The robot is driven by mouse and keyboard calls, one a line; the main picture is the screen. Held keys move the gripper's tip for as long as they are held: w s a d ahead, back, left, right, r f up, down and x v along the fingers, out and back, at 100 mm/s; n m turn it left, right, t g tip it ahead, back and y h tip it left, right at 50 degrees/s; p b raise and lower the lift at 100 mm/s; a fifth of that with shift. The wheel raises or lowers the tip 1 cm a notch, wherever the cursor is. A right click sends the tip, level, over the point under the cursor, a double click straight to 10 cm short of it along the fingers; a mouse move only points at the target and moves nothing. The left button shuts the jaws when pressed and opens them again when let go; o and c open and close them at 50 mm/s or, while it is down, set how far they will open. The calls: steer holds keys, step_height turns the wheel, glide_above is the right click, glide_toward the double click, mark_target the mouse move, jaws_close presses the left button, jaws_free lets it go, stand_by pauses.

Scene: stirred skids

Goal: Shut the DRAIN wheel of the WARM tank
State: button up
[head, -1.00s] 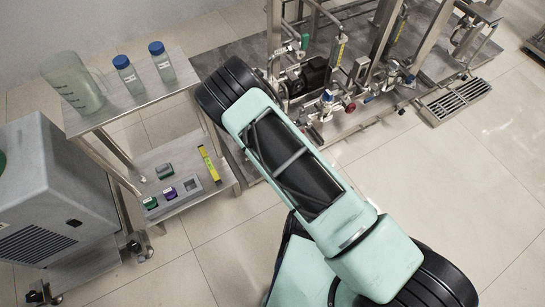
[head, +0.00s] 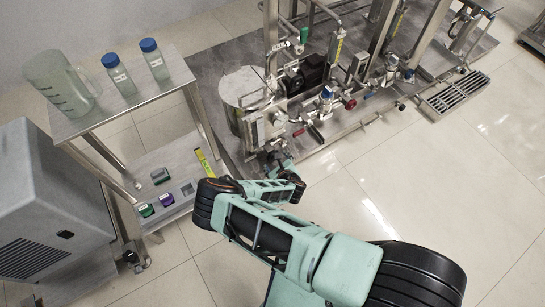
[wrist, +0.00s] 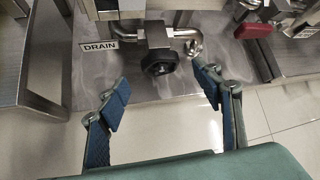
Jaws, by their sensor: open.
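A small black wheel (wrist: 160,62) sits on a metal valve and pipe in the wrist view, just right of a white plate reading DRAIN (wrist: 98,46). My gripper (wrist: 163,92) is open and empty, with its two blue-padded fingers spread below and to either side of the wheel, apart from it. In the head view my gripper (head: 276,162) is low at the skid's front edge, small and partly hidden by my wrist. A steel tank (head: 243,92) stands behind it; no WARM label is readable. How far the wheel is turned cannot be told.
A red handle (wrist: 250,26) is at the upper right of the wrist view. A steel post (wrist: 45,60) stands left of the DRAIN plate. A steel trolley (head: 125,100) with bottles and a jug is at the left of the head view. The tiled floor in front of the skid is clear.

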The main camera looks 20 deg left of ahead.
steer(key=b+x, duration=0.2)
steer(key=x, duration=0.5)
steer(key=shift+w+a+f+b, duration=0.1)
steer(key=shift+w+f+b, duration=0.15)
steer(key=shift+b, duration=0.15)
steer(key=c, duration=1.2)
